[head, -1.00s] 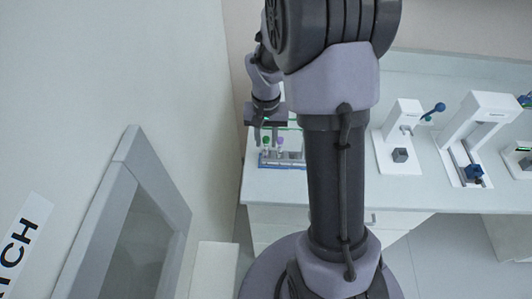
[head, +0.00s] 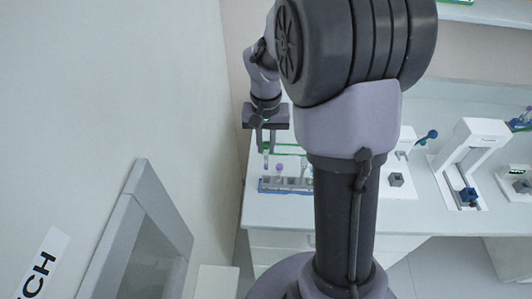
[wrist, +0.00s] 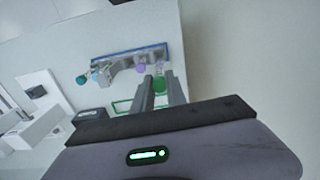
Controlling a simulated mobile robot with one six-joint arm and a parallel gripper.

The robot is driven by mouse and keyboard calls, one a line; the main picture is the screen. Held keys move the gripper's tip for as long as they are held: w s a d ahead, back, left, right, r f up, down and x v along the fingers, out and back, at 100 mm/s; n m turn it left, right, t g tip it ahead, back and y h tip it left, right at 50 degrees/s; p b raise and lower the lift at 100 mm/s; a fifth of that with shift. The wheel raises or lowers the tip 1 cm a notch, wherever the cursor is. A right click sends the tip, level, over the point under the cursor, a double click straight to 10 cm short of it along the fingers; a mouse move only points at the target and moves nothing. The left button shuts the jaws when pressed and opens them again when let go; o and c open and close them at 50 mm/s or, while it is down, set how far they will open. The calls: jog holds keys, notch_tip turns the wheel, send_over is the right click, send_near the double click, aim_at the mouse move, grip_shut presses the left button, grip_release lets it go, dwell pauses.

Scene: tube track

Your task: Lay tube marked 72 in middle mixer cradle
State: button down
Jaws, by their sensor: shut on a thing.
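My gripper (head: 266,148) is shut on a green-capped tube (wrist: 160,84), whose cap shows between the two fingers (wrist: 160,95) in the wrist view. In the head view the tube hangs upright below the fingers, above the left end of a blue-edged rack (head: 285,186). The rack also shows in the wrist view (wrist: 118,52). A purple-capped tube (head: 280,168) stands in it. No number can be read on any tube. I cannot pick out the mixer cradles for sure.
A wall runs close along the left of the bench. A green-outlined area (wrist: 122,105) lies beside the rack. White devices (head: 468,150) stand to the right, one with a blue block (head: 467,195). My arm hides part of the bench middle.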

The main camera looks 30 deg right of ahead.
jog(key=shift+r, duration=0.3)
